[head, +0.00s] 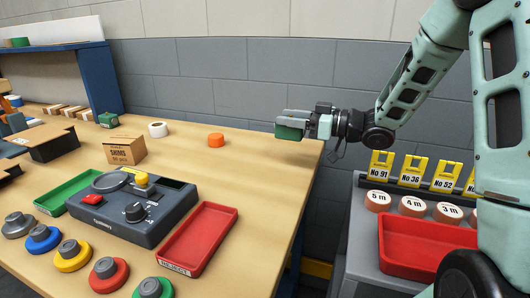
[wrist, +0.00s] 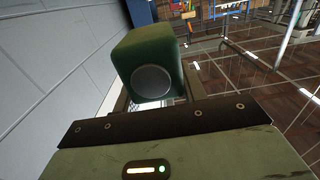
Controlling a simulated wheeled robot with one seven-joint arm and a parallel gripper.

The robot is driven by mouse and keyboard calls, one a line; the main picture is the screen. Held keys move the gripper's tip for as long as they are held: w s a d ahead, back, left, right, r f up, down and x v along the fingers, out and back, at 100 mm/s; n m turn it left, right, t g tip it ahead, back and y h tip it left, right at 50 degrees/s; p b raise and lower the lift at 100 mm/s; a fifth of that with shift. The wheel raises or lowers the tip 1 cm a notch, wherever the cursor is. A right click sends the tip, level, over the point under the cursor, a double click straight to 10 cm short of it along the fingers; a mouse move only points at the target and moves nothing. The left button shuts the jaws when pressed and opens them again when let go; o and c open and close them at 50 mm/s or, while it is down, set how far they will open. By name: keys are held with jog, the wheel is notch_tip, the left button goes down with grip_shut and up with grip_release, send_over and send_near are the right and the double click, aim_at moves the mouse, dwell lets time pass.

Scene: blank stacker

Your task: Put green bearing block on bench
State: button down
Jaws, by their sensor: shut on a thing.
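My gripper (head: 308,125) is shut on a green bearing block (head: 289,130), which shows at its left end in the head view. In the wrist view the green bearing block (wrist: 150,62) sits between the fingers, with a round grey face towards the camera. The block is held in the air, apart from any surface, near the right edge of the wooden bench (head: 262,160). A similar green block (head: 109,120) stands at the back left of the bench beside the shelf.
The bench holds a control box (head: 130,210), a red tray (head: 198,240), a green tray (head: 68,192), a shims box (head: 124,148), an orange disc (head: 216,139) and a tape roll (head: 158,130). Its back right is clear. A grey cart with a red bin (head: 425,250) stands right.

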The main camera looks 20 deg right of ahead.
jog(key=shift+f+b, duration=0.55)
jog(key=shift+f, duration=3.75)
jog(key=shift+f, duration=0.1)
jog(key=shift+f, duration=0.1)
jog(key=c, duration=0.8)
grip_release()
jog(key=shift+r, duration=0.2)
jog(key=v, duration=1.2)
